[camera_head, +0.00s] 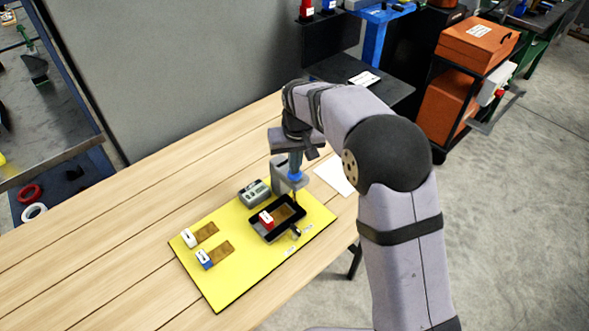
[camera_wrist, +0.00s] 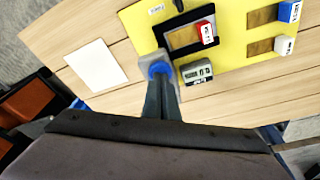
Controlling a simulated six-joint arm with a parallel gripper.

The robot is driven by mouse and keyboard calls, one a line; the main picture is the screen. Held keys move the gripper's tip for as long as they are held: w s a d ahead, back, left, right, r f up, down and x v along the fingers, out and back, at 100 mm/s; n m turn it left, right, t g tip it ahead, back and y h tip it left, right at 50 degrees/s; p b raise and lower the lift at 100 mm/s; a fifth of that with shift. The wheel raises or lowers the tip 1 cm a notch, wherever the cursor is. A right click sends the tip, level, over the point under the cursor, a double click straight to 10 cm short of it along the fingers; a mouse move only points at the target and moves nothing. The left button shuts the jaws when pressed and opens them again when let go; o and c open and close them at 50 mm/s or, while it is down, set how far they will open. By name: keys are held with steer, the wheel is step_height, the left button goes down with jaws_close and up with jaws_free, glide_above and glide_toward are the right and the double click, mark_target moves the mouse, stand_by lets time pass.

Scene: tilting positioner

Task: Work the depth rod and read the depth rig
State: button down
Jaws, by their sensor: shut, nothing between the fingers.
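The yellow board (camera_head: 215,278) carries a black tray (camera_head: 262,238) holding a red labelled block (camera_head: 266,220) and a brown patch. Beside the tray stands a grey upright (camera_head: 281,166) with a blue knob (camera_head: 295,176); a thin dark rod shows below it. My gripper (camera_head: 295,162) points down, shut and empty, directly at the knob. The knob also shows at my fingertips in the wrist view (camera_wrist: 158,68); I cannot tell whether they touch. A grey box (camera_head: 254,192) with two small windows stands left of the upright; its readings are too small to tell.
A white block (camera_head: 188,238) and a blue block (camera_head: 204,260) sit beside brown patches at the board's left. A small metal piece (camera_head: 296,231) lies by the tray. White paper (camera_head: 336,176) lies right of the board. The wooden table's left is clear.

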steer(key=w+p+v, duration=0.1)
steer(key=p+v, duration=0.5)
steer(key=v, duration=0.1)
steer(key=shift+w+a+r, duration=0.25)
steer(key=shift+r, duration=0.1)
stand_by(0.8)
